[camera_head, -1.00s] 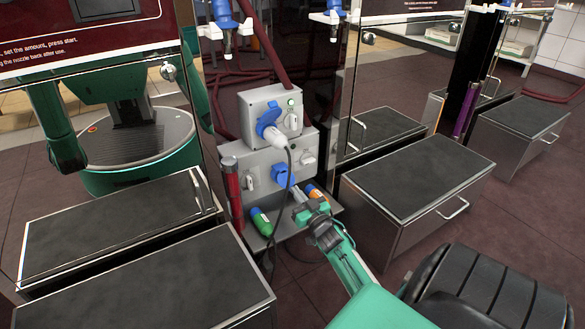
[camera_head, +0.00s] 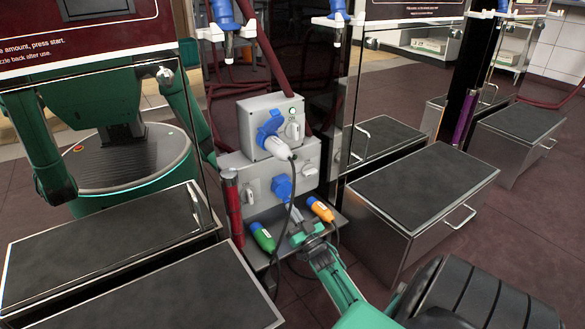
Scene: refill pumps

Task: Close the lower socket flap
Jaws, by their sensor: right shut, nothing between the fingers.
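The lower socket's blue flap (camera_head: 282,187) is on the front of the grey lower socket box (camera_head: 263,170). I cannot tell whether it is fully shut or stands slightly out. My right gripper (camera_head: 294,211) reaches up from the lower right, shut and empty. Its fingertips are just below and right of the flap; I cannot tell if they touch. The upper socket (camera_head: 270,128) has a white and blue plug (camera_head: 277,147) in it, with its dark cable hanging past the lower flap. My left gripper is not directly in view.
A red cylinder (camera_head: 232,203) stands left. Grey-topped step boxes (camera_head: 420,185) flank the sockets.

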